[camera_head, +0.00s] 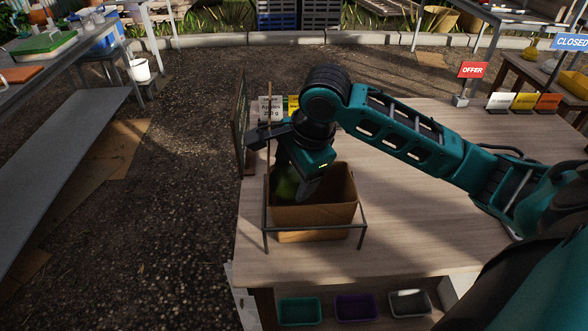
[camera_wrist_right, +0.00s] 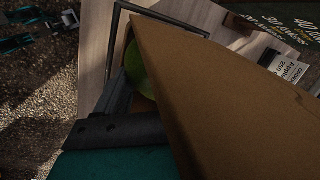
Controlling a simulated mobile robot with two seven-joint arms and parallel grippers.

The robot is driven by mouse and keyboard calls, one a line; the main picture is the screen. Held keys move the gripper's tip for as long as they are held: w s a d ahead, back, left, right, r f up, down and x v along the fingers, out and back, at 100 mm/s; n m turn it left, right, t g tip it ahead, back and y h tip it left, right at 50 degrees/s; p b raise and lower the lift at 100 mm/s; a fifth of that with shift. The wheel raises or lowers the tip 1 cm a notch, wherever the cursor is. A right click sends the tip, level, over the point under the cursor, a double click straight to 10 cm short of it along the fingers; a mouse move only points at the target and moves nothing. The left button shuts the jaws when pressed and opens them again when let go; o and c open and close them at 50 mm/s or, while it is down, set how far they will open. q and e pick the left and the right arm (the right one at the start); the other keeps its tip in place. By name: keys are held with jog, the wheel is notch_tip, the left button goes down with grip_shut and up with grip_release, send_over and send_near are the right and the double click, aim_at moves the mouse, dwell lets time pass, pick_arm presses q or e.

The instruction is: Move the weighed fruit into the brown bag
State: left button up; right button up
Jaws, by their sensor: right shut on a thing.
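The open brown bag (camera_head: 315,216) stands upright inside a thin dark metal frame (camera_head: 364,240) on the wooden table. My right gripper (camera_head: 296,188) points down into the bag's mouth at its left side. It is shut on a green fruit (camera_head: 283,184), which is partly hidden by the gripper and the bag. In the right wrist view the green fruit (camera_wrist_right: 138,72) shows between the finger and the brown bag wall (camera_wrist_right: 225,95), which covers much of the picture. I cannot tell whether the fruit touches the bag's bottom. My left gripper is not in view.
A dark board (camera_head: 240,122) stands at the table's left edge, beside a white price card (camera_head: 270,108). The wooden table (camera_head: 420,240) is clear right of the bag. Small coloured trays (camera_head: 355,307) sit below the front edge. A red offer sign (camera_head: 473,70) stands at the back right.

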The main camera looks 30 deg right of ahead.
jog(key=shift+f, duration=0.1)
dwell(0.3)
jog(key=shift+f, duration=0.25)
jog(key=o, duration=0.8)
jog(key=shift+o, duration=0.3)
jog(key=shift+s+f, duration=0.1)
jog(key=shift+s, duration=0.05)
jog(key=shift+r, duration=3.3)
notch_tip(320, 180, up, 13)
jog(key=shift+w+a+f, duration=0.1)
jog(key=shift+w, duration=0.1)
